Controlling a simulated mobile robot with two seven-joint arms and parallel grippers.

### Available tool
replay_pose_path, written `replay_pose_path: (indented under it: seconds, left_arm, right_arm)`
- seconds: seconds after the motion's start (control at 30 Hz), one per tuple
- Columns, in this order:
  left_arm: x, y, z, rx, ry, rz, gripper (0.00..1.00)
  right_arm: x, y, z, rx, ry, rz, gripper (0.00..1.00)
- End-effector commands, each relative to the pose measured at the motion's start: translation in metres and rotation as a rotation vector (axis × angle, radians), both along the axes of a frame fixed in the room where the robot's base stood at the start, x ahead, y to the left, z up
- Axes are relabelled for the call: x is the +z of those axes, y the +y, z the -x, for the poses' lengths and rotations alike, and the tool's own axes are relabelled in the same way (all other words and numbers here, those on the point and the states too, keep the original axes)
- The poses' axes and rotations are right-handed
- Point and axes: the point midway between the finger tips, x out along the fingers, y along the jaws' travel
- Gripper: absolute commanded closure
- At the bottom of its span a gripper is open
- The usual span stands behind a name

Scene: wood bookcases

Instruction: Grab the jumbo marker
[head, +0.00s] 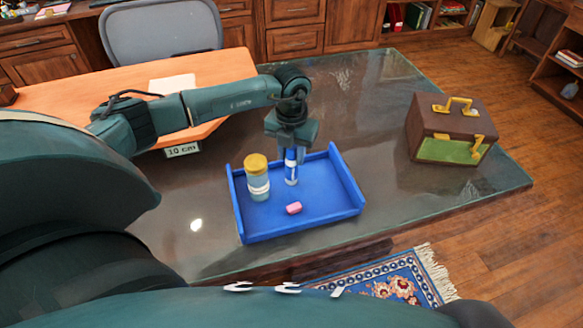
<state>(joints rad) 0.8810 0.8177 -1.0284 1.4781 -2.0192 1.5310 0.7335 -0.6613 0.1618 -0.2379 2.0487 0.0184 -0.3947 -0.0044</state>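A blue and white marker (291,175) stands upright in the blue tray (249,229) on the dark glossy tabletop, near the tray's back wall. My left gripper (291,153) points straight down over it, with its fingers at the marker's upper end. The gripper hides the top of the marker. I cannot tell whether the fingers are pressed on it or only around it. My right gripper is not in view.
A jar with a yellow lid (257,177) stands in the tray left of the marker. A pink block (293,208) lies in front. A brown box with gold handles (451,129) stands right. The tabletop between tray and box is clear.

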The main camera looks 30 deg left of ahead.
Motion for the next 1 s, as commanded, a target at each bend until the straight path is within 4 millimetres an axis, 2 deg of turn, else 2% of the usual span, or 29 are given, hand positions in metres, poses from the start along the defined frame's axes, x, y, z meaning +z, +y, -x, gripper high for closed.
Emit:
replay_pose_path:
  seconds: [0.03, 0.4, 0.67, 0.77, 1.0]
  left_arm:
    - [0.000, 0.000, 0.000, 0.000, 0.000, 0.000, 0.72]
    - [0.000, 0.000, 0.000, 0.000, 0.000, 0.000, 1.00]
    - [0.001, 0.000, 0.000, 0.000, -0.001, 0.001, 1.00]
    - [0.008, 0.000, -0.001, 0.000, -0.003, 0.000, 1.00]
    - [0.052, 0.000, -0.001, 0.000, -0.006, 0.000, 1.00]
  right_arm:
    - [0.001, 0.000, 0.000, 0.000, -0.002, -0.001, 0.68]
    - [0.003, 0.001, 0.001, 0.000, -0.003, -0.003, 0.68]
    - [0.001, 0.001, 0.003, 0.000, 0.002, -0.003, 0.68]
    - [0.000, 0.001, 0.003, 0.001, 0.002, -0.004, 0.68]
    - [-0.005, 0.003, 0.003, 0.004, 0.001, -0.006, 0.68]
